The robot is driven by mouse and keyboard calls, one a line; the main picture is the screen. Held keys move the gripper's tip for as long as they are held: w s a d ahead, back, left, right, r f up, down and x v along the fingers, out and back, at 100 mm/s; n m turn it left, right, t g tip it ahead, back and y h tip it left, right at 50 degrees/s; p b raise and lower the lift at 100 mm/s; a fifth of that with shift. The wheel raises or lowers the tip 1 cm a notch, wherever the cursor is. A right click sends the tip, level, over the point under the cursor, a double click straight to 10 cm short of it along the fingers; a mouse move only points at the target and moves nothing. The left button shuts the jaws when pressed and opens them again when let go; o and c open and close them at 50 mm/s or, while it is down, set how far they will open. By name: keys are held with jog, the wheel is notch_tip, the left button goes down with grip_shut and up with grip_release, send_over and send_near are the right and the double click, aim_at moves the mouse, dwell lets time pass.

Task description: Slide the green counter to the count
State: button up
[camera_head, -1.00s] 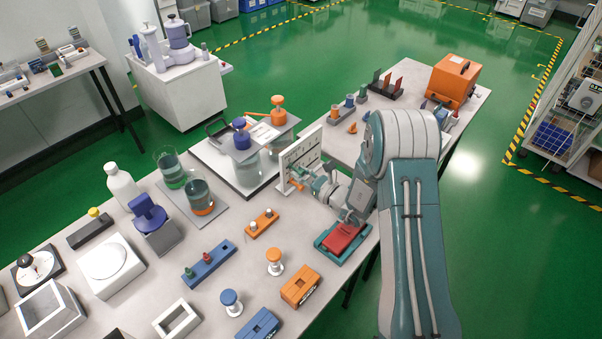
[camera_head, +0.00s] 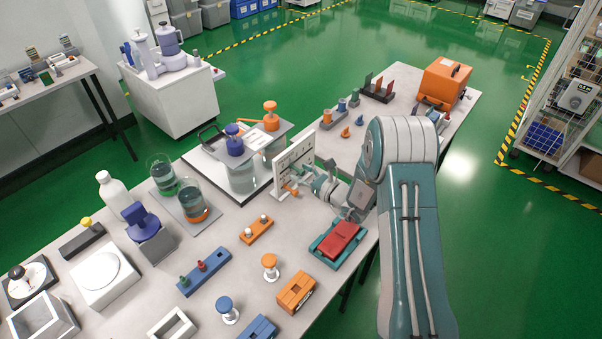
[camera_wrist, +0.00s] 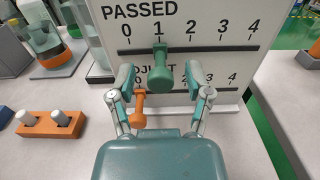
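The white counter board (camera_wrist: 225,20) is headed PASSED above and ADJUST below, with number rows. It also shows in the head view (camera_head: 281,170). The green counter (camera_wrist: 163,74) sticks out from the upper row, in line with the 1. My gripper (camera_wrist: 160,78) is open, with one finger on each side of the green counter and visible gaps to both. The orange counter also lies between the fingers. In the head view my gripper (camera_head: 312,180) is in front of the board.
An orange block with white pegs (camera_wrist: 50,124) is left of my gripper. A red-topped teal tester (camera_head: 338,240) lies near the table edge, below my arm.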

jog(key=shift+d, duration=0.1)
jog(key=v, duration=1.1)
jog(key=shift+s+d, duration=0.25)
jog(key=shift+s, duration=0.05)
jog(key=shift+s, duration=0.1)
